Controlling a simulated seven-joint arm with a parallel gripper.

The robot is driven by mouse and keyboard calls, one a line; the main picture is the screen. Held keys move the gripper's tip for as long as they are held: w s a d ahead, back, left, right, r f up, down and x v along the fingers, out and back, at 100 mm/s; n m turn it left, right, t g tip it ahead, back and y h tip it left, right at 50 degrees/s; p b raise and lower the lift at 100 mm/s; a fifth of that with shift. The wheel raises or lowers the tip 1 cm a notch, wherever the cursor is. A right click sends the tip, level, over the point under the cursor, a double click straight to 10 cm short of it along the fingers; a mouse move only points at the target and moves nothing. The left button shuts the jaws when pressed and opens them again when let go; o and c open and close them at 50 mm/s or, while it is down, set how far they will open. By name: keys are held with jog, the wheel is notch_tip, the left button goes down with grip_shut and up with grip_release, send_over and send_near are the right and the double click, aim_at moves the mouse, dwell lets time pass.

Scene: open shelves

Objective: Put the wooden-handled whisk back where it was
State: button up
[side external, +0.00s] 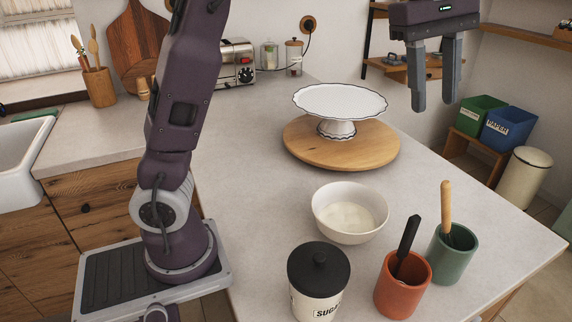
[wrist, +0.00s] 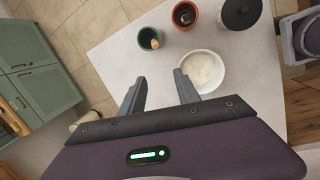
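A light wooden handle (side external: 446,203) stands up out of a green cup (side external: 452,258) at the front right of the counter. It looks like the whisk's handle, and its head is mostly hidden inside the cup. In the wrist view the handle's end (wrist: 154,43) shows in the green cup (wrist: 147,36). My gripper (side external: 433,103) is high above the counter's right side, pointing down, with its fingers apart and nothing between them. In the wrist view my gripper (wrist: 160,77) is also open and empty, apart from the cup.
An orange cup (side external: 400,292) with a black-handled utensil (side external: 408,238) stands left of the green cup. A white bowl (side external: 350,222), a black-lidded sugar jar (side external: 318,290) and a white cake stand (side external: 340,103) on a round wooden board (side external: 300,147) are nearby. The counter's right edge is clear.

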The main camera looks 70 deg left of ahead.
jog(key=s+a+m+t, duration=0.1)
jog(key=s+a+m, duration=0.15)
jog(key=s, duration=0.35)
jog(key=s+a+m+t, duration=0.1)
jog(key=s+m, duration=0.3)
jog(key=s, duration=0.3)
jog(key=s+a+f+m+t+y, duration=0.1)
jog(key=s+f+m, duration=0.8)
jog(key=s, duration=0.3)
jog(key=shift+a+f+t+y, duration=0.35)
jog(key=shift+f+t+y, duration=0.05)
jog(key=shift+f, duration=0.45)
jog(key=shift+s, duration=0.1)
